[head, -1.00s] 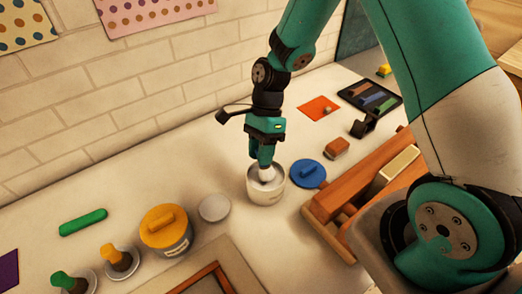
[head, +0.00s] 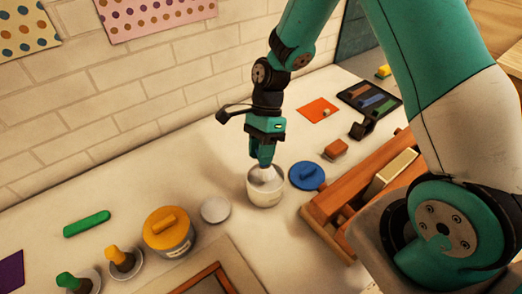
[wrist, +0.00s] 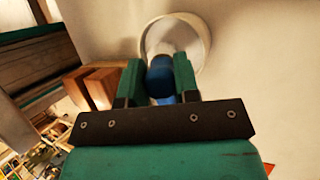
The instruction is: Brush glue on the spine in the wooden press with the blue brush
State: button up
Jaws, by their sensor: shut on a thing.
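My gripper (head: 264,158) is shut on the blue brush (wrist: 160,78), whose blue handle shows between the green fingers in the wrist view. The brush points down into the open white pot (head: 266,195), and its lower end is inside the rim. The bristles and the glue level cannot be made out. The wooden press (head: 340,185) stands to the right of the pot, partly behind my arm. A pale block with a cream edge (head: 397,165) is held in it, apart from the brush.
A blue lid (head: 307,176) lies right of the pot, a grey disc (head: 215,209) left of it. A yellow-lidded pot (head: 167,231), orange (head: 123,259) and green (head: 72,283) handled brushes and a green stick (head: 87,223) stand or lie further left. A wooden frame (head: 210,281) lies in front.

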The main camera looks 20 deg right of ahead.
jog(key=shift+r+p, duration=2.5)
jog(key=shift+r, duration=0.3)
